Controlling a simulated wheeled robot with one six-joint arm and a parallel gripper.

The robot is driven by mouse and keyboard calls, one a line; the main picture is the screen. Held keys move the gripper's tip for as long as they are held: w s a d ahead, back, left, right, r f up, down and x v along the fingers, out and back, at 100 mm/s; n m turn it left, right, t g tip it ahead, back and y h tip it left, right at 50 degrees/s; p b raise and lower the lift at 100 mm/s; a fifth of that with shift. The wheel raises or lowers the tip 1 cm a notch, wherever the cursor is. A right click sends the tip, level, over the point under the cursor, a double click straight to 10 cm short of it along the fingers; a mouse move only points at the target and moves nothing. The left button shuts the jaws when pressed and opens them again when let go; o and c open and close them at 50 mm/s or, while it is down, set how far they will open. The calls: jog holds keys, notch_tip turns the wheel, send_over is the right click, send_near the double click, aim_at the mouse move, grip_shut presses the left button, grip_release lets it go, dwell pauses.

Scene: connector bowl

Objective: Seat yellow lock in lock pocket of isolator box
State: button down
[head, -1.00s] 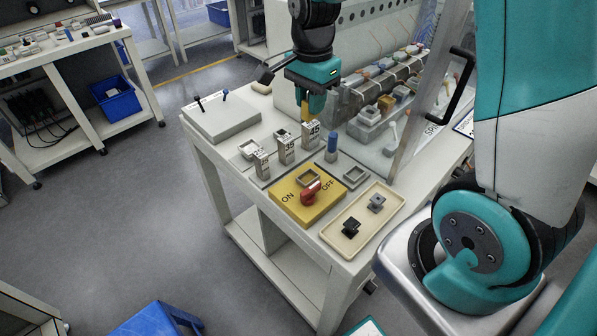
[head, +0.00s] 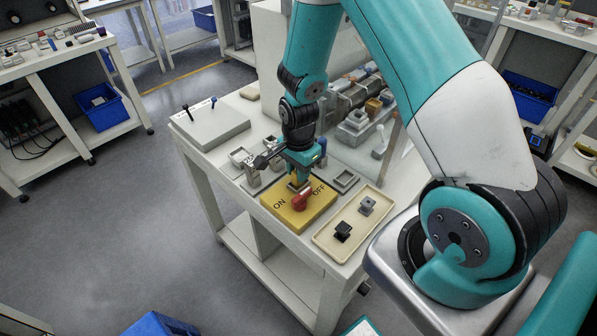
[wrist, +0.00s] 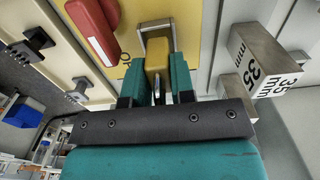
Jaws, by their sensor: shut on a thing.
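My gripper (head: 297,174) is above the back part of the yellow isolator box (head: 321,209), which has a red handle (head: 303,201) and ON and OFF marks. In the wrist view my gripper (wrist: 155,76) is shut on the yellow lock (wrist: 157,57), a small block with a metal loop. The far end of the lock is at the grey square-rimmed lock pocket (wrist: 143,35). I cannot tell whether the lock is inside the rim or just above it. In the head view my gripper hides most of the lock and pocket.
A cream tray (head: 328,245) with a black part (head: 343,231) and a grey part (head: 367,206) lies right of the box. A grey block marked 35 mm (wrist: 262,65) stands close by in the wrist view. A grey square frame (head: 345,180) lies behind the tray.

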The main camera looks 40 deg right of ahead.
jog(key=shift+f, duration=0.65)
jog(key=c, duration=1)
grip_release()
jog(key=shift+f, duration=0.1)
jog(key=shift+o, duration=0.2)
notch_tip(320, 180, up, 12)
jog(key=shift+r+b, duration=0.1)
jog(key=shift+b, duration=0.7)
jog(key=s+a+r+n+y, duration=0.4)
jog(key=s+a+r+n, duration=1.2)
jog(key=s+n, duration=0.4)
jog(key=n, duration=0.3)
jog(key=shift+a+r, duration=0.2)
jog(key=shift+a, duration=0.2)
jog(key=shift+w, duration=0.1)
